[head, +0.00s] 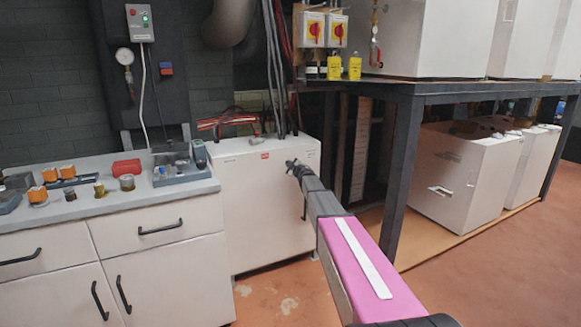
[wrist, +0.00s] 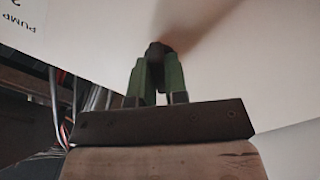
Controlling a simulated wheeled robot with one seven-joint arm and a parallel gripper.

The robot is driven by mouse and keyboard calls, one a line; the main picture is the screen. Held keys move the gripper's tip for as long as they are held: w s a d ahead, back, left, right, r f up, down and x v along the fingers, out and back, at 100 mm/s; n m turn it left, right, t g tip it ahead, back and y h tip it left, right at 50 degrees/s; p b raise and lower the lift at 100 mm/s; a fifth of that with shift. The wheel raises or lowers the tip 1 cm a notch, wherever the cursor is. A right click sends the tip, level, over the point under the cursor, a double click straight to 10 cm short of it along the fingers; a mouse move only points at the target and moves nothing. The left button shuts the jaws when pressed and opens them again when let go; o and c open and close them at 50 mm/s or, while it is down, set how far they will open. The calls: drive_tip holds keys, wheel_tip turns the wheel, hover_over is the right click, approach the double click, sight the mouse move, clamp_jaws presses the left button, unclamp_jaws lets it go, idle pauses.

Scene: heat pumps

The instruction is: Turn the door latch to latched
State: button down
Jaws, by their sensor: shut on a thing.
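My gripper (head: 293,166) reaches to the front of a white cabinet (head: 255,215), near its upper right corner. In the wrist view my gripper (wrist: 157,72) has its two green fingers closed around a small dark latch (wrist: 158,49) on the white panel (wrist: 235,50). The fingers and arm cover most of the latch, and its turned angle cannot be told. In the head view the latch is hidden behind the gripper.
A counter (head: 205,187) with jars and small parts stands to the left. A dark steel rack (head: 401,150) with white units stands close on the right of the arm. Cables (head: 275,70) drop behind the cabinet. The floor (head: 470,275) at right is clear.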

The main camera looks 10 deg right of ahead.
drive_tip(key=shift+m, duration=5)
drive_tip(key=c, duration=1.1)
unclamp_jaws()
drive_tip(key=shift+c, duration=0.2)
drive_tip(key=v, duration=1)
drive_tip(key=shift+s, duration=0.4)
drive_tip(key=shift+d, duration=0.15)
